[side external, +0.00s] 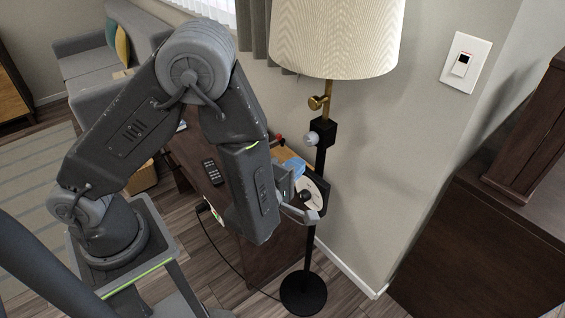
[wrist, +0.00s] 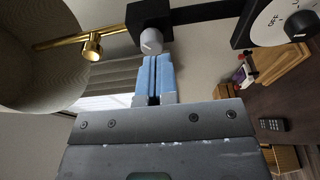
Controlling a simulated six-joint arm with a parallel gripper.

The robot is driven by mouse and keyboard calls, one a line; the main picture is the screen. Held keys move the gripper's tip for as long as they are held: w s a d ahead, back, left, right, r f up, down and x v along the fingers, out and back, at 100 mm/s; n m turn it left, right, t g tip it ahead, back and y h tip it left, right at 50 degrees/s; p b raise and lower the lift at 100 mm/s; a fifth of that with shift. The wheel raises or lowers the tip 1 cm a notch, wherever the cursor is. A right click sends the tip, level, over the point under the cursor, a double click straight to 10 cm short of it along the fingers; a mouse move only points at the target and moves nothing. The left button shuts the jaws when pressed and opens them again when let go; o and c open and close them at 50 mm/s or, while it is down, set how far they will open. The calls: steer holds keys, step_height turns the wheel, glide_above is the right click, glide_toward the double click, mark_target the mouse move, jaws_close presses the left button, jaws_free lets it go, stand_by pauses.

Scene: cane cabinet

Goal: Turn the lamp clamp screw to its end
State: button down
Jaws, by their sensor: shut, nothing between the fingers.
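The floor lamp has a cream shade (side external: 337,38), a brass upper stem and a black pole (side external: 321,160). A pale grey round knob, the clamp screw (side external: 314,138), sticks out of a black clamp block (side external: 325,130) on the pole. In the wrist view the clamp screw (wrist: 151,41) shows just beyond the fingertips. My gripper (side external: 299,165) is below and slightly left of the screw. Its blue fingers (wrist: 153,62) are shut, with nothing between them. They point toward the screw; I cannot tell whether they touch it.
A white dial (side external: 309,194) with a black surround is beside the pole, near my gripper; it reads OFF in the wrist view (wrist: 285,25). A brass knob (side external: 316,103) sits above the clamp. A dark desk (side external: 195,150) holds a remote (side external: 212,171). A wall switch (side external: 465,63) is at right.

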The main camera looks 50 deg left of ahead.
mark_target(311, 139)
steer(key=shift+s, duration=0.2)
steer(key=shift+w+a+r, duration=0.1)
steer(key=shift+w+r, duration=0.4)
steer(key=shift+w, duration=0.5)
steer(key=shift+w+a+r, duration=0.1)
steer(key=shift+w+r, duration=0.4)
steer(key=shift+w, duration=0.55)
steer(key=shift+w+a+r, duration=0.1)
steer(key=shift+w+r, duration=0.4)
steer(key=shift+w, duration=0.5)
steer(key=shift+f, duration=0.35)
steer(key=shift+f, duration=0.95)
steer(key=shift+a+f, duration=0.1)
steer(key=shift+d+f, duration=0.1)
steer(key=shift+d, duration=0.25)
